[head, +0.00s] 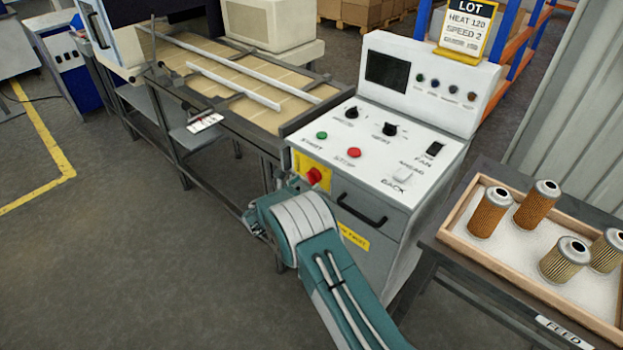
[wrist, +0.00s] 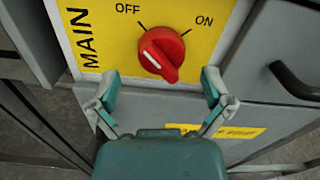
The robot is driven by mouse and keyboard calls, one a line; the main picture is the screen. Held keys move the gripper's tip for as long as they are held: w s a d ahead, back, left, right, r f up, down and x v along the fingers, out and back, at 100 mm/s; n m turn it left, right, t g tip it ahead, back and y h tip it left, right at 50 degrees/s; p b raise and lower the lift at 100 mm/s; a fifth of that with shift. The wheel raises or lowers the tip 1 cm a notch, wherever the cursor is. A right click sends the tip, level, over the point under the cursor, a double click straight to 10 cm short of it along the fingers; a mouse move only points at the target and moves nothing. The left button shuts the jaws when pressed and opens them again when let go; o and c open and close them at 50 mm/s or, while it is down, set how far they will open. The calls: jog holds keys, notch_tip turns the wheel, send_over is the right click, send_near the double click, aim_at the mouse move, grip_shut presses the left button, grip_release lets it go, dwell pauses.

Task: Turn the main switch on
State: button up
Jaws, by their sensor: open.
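The main switch is a red rotary knob (wrist: 162,54) on a yellow plate (wrist: 92,22) marked MAIN, OFF and ON. Its raised ridge runs from upper left to lower right, roughly in line with the OFF mark. In the head view my wrist hides most of the fingers.
A green START button (head: 321,135) and a red STOP button (head: 354,152) sit on the panel above. A cabinet handle (head: 361,209) is right of the switch. A tray (head: 570,307) of filter cartridges stands at right. A conveyor frame (head: 262,134) adjoins at left.

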jog(key=shift+x, duration=1.25)
jog(key=c, duration=1.1)
